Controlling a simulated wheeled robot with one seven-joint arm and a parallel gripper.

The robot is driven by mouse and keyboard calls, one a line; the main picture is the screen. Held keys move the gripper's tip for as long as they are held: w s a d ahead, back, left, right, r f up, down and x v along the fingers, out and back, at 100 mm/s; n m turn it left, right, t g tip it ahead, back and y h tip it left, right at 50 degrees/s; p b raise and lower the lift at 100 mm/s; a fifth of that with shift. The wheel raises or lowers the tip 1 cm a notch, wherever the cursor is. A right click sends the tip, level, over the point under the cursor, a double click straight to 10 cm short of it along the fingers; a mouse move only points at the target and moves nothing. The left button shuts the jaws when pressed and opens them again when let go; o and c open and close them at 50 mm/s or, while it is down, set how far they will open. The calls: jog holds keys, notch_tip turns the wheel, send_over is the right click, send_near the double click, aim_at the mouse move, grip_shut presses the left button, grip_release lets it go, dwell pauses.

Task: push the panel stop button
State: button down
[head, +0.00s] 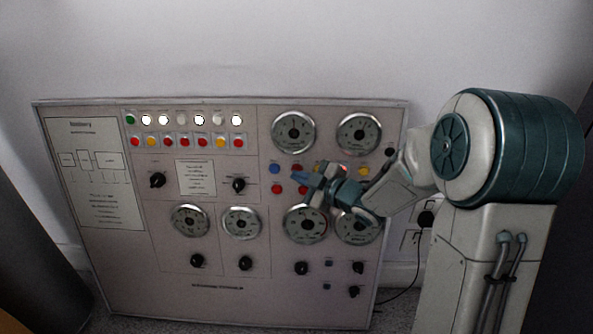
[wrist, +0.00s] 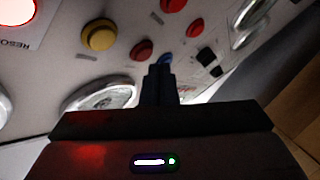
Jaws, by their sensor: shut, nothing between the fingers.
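The control panel (head: 130,265) stands against the wall, with round buttons and dials on its face. Its right half has a red button (head: 277,189) and a blue button (head: 275,168) to the left of my gripper (head: 308,180). I cannot read which button is the stop. In the wrist view my gripper (wrist: 160,72) is shut and empty. Its tips appear just below a blue button (wrist: 166,57), with a red button (wrist: 142,50) and a yellow button (wrist: 98,35) to the left. A bright red lit button (wrist: 15,10) is at the top left. Contact cannot be told.
Large dials (head: 293,132) sit above and below my gripper. Rows of small lamps and buttons (head: 185,141) fill the upper left of the panel. A wall socket (head: 410,240) with a cable is at the right. A dark cylinder (head: 35,265) stands at the left.

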jog(key=shift+s, duration=0.15)
jog(key=s, duration=0.2)
jog(key=s+r, duration=0.1)
jog(key=s, duration=0.1)
jog(key=shift+s+a, duration=0.1)
jog(key=shift+s, duration=0.3)
dwell(0.5)
jog(key=s+d+r+m+h+p, duration=0.2)
jog(key=d+r+m+h+p, duration=0.35)
jog(key=r+p, duration=0.45)
jog(key=s+d+r+m+h+p, duration=0.2)
jog(key=d+r+m+h+p, duration=0.25)
jog(key=d+r+p, duration=0.35)
jog(key=s+r+m+g+h+p, duration=0.1)
jog(key=s+r+m+g+p, duration=0.6)
jog(key=s+r+p, duration=1.1)
jog(key=shift+s+d+r+g+p, duration=0.2)
jog(key=shift+s+d+g+p, duration=0.25)
jog(key=shift+s+g, duration=0.15)
